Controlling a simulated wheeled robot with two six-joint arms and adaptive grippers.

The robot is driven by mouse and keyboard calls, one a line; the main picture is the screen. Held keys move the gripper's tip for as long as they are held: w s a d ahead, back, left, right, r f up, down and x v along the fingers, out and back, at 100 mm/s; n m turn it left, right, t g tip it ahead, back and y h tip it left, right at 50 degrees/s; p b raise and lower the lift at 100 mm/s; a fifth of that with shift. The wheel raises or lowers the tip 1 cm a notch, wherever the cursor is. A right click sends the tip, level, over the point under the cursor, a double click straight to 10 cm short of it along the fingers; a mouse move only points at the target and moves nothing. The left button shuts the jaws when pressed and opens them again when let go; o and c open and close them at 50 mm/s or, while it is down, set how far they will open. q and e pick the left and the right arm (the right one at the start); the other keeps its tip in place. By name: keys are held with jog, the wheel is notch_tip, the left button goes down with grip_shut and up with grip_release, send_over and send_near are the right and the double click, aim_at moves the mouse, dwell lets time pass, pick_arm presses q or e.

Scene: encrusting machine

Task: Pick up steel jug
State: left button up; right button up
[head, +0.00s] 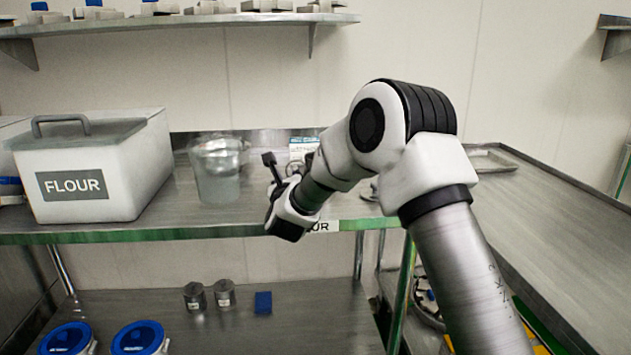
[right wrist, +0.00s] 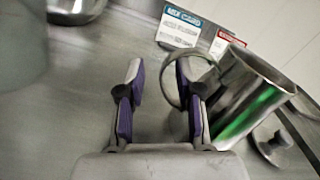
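The steel jug (right wrist: 250,95) shows in the right wrist view, right of centre, a shiny cylinder with a looped handle on its left side. In the head view my right arm appears to hide it. My right gripper (right wrist: 158,75) is open, with its two purple-and-grey fingers apart and bare counter between them. Its right finger overlaps the handle loop in the picture; I cannot tell whether they touch. In the head view the right gripper (head: 277,178) is over the steel counter, partly hidden by its own wrist. My left gripper is not in view.
A clear container (head: 217,180) and a white FLOUR bin (head: 125,180) stand on the counter (head: 175,215) at left. A blue-and-white labelled carton (right wrist: 180,28) stands behind the jug, and a knobbed lid (right wrist: 272,148) lies to its right. The tray (head: 493,160) lies further right.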

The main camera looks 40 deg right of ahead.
jog(key=shift+d, duration=0.15)
grip_shut()
jog(key=shift+r, duration=0.1)
jog(key=shift+r, duration=0.1)
jog(key=shift+r+p, duration=0.3)
jog(key=shift+r, duration=1.45)
jog(key=s+d+r+v, duration=0.1)
jog(key=v, duration=1.4)
jog(key=shift+s+d+b, duration=0.15)
jog(key=shift+s+b, duration=0.25)
jog(key=shift+r, duration=0.1)
